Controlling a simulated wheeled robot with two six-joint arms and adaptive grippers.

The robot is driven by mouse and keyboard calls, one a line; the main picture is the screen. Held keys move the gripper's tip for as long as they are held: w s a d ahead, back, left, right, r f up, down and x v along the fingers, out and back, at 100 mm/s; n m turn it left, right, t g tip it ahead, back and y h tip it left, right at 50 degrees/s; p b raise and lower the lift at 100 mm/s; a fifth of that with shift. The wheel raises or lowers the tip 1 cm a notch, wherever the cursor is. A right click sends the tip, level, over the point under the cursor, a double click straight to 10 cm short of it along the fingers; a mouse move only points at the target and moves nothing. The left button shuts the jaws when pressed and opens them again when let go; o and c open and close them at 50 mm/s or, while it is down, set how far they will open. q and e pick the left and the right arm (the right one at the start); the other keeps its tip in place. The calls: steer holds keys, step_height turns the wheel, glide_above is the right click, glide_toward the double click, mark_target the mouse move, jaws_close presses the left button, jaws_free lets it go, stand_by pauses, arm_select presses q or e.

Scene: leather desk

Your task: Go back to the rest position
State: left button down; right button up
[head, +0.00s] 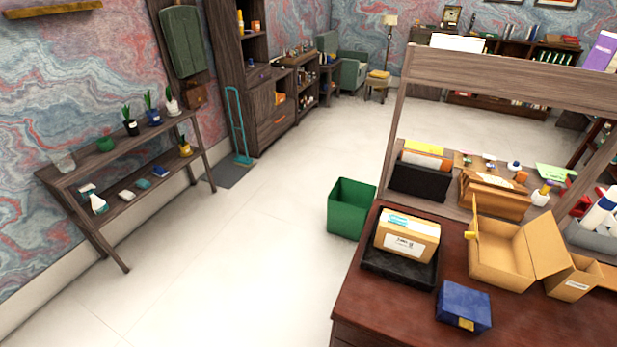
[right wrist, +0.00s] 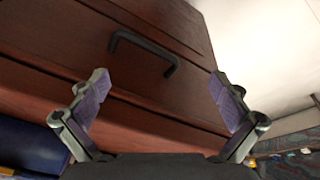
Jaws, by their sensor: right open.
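My right gripper (right wrist: 160,105) shows in the right wrist view. Its two purple-padded fingers are spread wide with nothing between them. Beyond the fingers is the red-brown wooden front of the desk with a black drawer handle (right wrist: 145,52). The handle is past the fingertips, and I cannot tell the exact distance. Neither gripper shows in the head view. The desk (head: 385,312) stands at the lower right there.
On the desk are a black tray (head: 398,270) holding a cardboard box (head: 407,237), a blue box (head: 464,306) and an open carton (head: 500,258). A green bin (head: 350,208) stands beside the desk. A plant shelf (head: 118,160) lines the left wall. The floor between is clear.

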steer(key=s+d+f+g, duration=0.1)
steer(key=s+f, duration=0.4)
steer(key=f, duration=0.3)
steer(key=s+d+f, duration=0.1)
steer(key=s+f, duration=0.4)
steer(key=f, duration=0.4)
steer(key=s+f, duration=0.6)
steer(key=s, duration=0.5)
steer(key=shift+f+g+b, duration=0.25)
steer(key=shift+g+b, duration=0.05)
steer(key=shift+b, duration=0.05)
steer(key=shift+a, duration=0.1)
